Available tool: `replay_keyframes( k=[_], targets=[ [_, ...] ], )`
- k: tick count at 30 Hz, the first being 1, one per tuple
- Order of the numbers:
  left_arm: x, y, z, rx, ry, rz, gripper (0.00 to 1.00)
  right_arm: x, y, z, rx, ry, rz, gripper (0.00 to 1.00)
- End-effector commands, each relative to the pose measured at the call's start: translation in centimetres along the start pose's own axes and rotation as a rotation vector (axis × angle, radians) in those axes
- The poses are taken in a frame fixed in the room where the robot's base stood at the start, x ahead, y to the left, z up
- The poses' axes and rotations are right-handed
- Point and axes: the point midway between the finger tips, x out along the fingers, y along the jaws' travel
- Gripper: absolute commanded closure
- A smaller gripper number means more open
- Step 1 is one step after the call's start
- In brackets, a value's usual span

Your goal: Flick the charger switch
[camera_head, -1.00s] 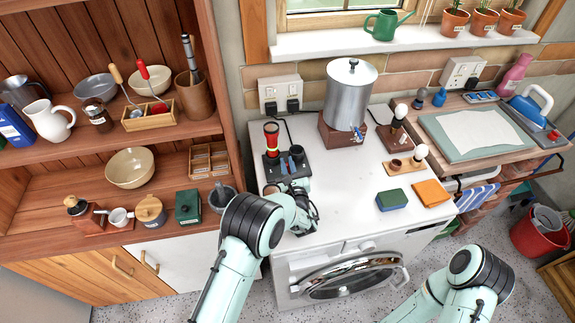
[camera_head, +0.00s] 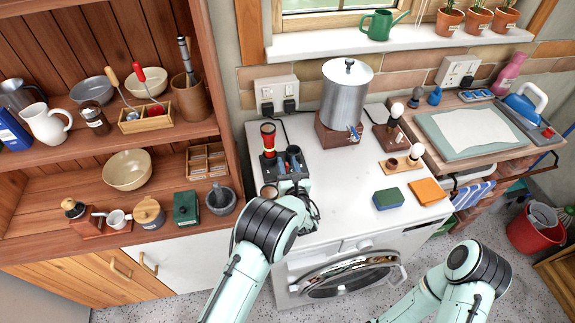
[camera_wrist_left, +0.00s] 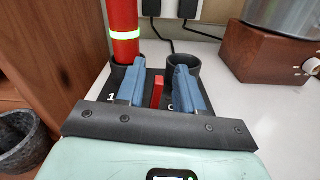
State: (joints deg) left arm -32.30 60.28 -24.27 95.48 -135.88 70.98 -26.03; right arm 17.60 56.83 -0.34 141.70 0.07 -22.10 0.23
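The charger (camera_head: 268,164) is a dark block with two round wells on the left of the white counter. A red torch with a pale band (camera_head: 268,137) stands upright in its left well; the right well (camera_wrist_left: 181,62) looks empty. In the left wrist view the small red switch (camera_wrist_left: 157,92) stands up between the wells, between white marks 1 and 0. My left gripper (camera_wrist_left: 158,90) is over the charger, its blue fingers apart on either side of the switch. A gap shows beside the switch; contact with it is unclear. My right arm is at lower right, its gripper out of sight.
A metal urn (camera_head: 346,95) on a brick-coloured base stands behind right of the charger. A green-blue sponge (camera_head: 388,199) and an orange cloth (camera_head: 428,191) lie on the counter's right. Wall sockets (camera_head: 277,94) with cables are behind. The counter's middle is clear.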

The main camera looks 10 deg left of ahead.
Motion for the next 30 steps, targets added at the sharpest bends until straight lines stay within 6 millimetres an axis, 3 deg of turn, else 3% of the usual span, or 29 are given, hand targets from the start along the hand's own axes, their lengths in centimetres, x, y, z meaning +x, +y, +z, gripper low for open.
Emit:
replay_keyframes(
  k=[7,21,30],
  targets=[
    [-1.8,-0.1,-0.2,0.000,0.002,-0.003,0.64,0.7,0.4,0.3,0.002,-0.005,0.002,1.00],
    [-11.5,-0.1,-0.1,0.000,0.001,-0.002,0.64,3.0,1.5,1.2,0.007,-0.019,0.007,1.00],
    [-13.4,0.0,0.0,0.000,0.000,0.000,0.64,3.2,1.6,1.3,0.007,-0.020,0.007,1.00]
  ],
)
